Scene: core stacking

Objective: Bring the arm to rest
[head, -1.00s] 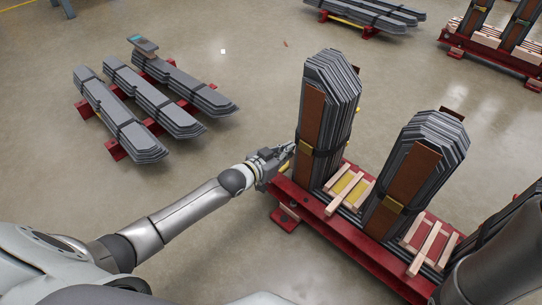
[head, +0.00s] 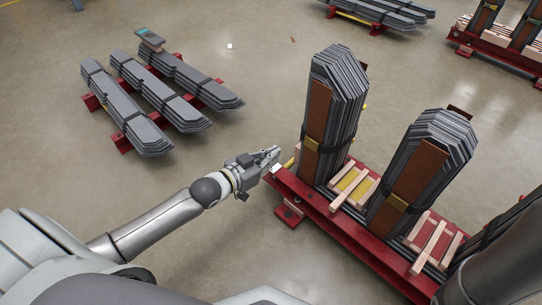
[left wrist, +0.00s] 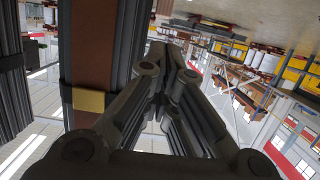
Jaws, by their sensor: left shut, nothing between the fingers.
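My left gripper (head: 270,158) is shut and empty, just left of the red rack (head: 342,236) in the head view. The nearest upright stack of dark core plates (head: 343,100), with a brown board and a yellow clasp, stands to its right, apart from it. In the left wrist view my left gripper's fingers (left wrist: 165,60) are together with nothing between them, and the banded stack (left wrist: 92,50) fills the left side. A dark arm link of mine shows at the right edge of the head view, but my right gripper is out of view.
A second upright stack (head: 431,160) stands on the same rack, with pale wooden slats (head: 355,186) between them. Flat bundles of plates (head: 160,105) lie on red supports at the upper left. The floor (head: 235,95) between these bundles and the rack is clear.

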